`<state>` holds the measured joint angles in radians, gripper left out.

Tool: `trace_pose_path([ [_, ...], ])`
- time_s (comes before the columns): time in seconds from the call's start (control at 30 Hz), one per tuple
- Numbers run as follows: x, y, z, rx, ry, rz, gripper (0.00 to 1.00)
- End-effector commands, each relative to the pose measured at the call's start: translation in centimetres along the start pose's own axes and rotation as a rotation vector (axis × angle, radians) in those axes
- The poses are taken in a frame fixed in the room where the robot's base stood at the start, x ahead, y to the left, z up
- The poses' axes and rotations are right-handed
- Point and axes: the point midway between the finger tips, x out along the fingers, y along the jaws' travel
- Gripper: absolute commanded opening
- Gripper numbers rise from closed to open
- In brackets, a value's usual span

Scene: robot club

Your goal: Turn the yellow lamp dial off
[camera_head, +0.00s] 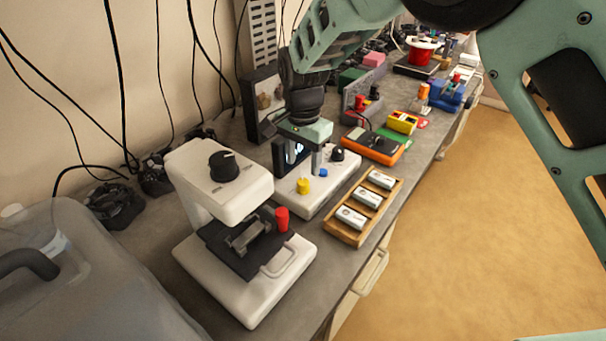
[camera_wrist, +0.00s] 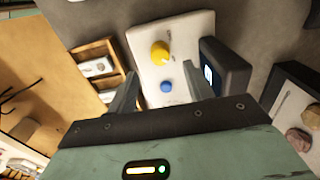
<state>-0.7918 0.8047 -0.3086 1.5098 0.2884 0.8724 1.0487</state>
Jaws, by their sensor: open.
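The yellow lamp dial (camera_head: 303,186) sits on the front part of a white panel (camera_head: 322,198) on the bench. In the wrist view the yellow dial (camera_wrist: 160,51) shows on the white panel (camera_wrist: 143,36), with a small blue knob (camera_wrist: 167,86) beside it. My gripper (camera_head: 304,165) is above the panel, behind the yellow dial in the head view. Its two fingers (camera_wrist: 162,88) are apart and empty, on either side of the blue knob in the wrist view. A pointer mark on the dial is too small to read.
A white press-like machine (camera_head: 215,180) with a black knob and red handle stands in front on the left. A wooden tray (camera_head: 345,235) of white modules lies right of the panel. A black knob (camera_head: 338,154) and an orange device (camera_head: 385,151) are behind. A clear jug (camera_head: 75,270) stands nearest.

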Motion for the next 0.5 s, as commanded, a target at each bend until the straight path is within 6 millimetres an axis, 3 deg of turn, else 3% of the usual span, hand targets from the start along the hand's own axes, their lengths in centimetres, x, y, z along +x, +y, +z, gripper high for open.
trace_pose_path([
  [0.2,3.8,0.1,0.0,0.0,-0.001,0.004,0.51],
  [0.5,6.0,0.0,0.0,0.0,-0.001,-0.001,0.51],
])
